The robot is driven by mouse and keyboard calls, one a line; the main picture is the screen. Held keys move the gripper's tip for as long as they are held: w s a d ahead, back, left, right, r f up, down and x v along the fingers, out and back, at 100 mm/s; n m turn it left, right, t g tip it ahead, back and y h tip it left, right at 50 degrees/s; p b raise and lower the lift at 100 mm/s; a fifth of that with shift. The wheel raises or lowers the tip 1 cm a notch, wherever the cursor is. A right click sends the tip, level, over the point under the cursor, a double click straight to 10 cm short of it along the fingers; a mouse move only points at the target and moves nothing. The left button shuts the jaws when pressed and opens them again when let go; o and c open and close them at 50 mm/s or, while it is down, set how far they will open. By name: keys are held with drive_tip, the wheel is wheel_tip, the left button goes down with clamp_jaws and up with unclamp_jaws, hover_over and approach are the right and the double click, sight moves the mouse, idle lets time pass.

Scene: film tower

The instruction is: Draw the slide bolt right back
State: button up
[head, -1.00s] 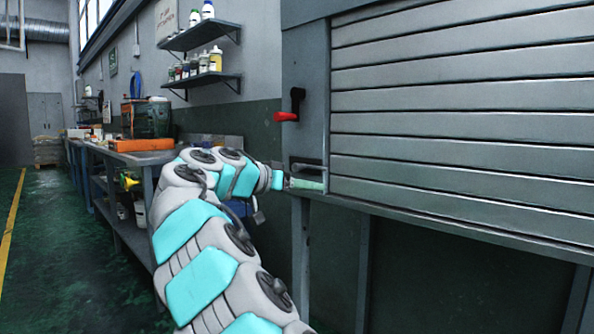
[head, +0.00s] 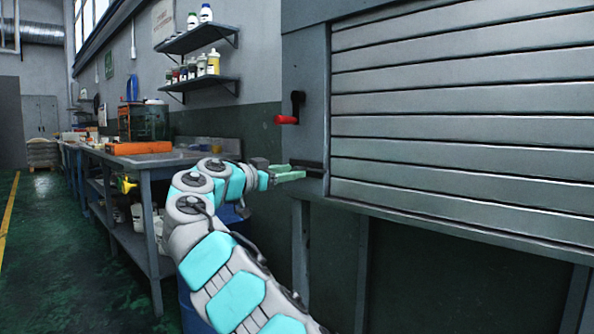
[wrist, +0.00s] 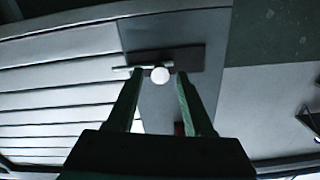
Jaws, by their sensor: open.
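The slide bolt shows in the wrist view as a dark backplate (wrist: 190,56), a pale rod (wrist: 126,68) reaching left, and a round white knob (wrist: 160,75). In the head view its dark plate (head: 308,164) sits on the grey frame beside the shutter, and the knob cannot be made out. My gripper (head: 300,174) is open with its green fingers in front of the bolt. In the wrist view the gripper (wrist: 156,80) has one finger on each side of the knob. I cannot tell whether either finger touches it.
A slatted metal shutter (head: 460,110) fills the right. A red-handled lever (head: 286,119) hangs on the frame above the bolt. A cluttered workbench (head: 150,158) and wall shelves (head: 205,84) stand to the left. The green floor (head: 60,260) is clear at far left.

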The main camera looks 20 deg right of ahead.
drive_tip(key=shift+x, duration=1.55)
drive_tip(key=shift+c, duration=0.2)
clamp_jaws()
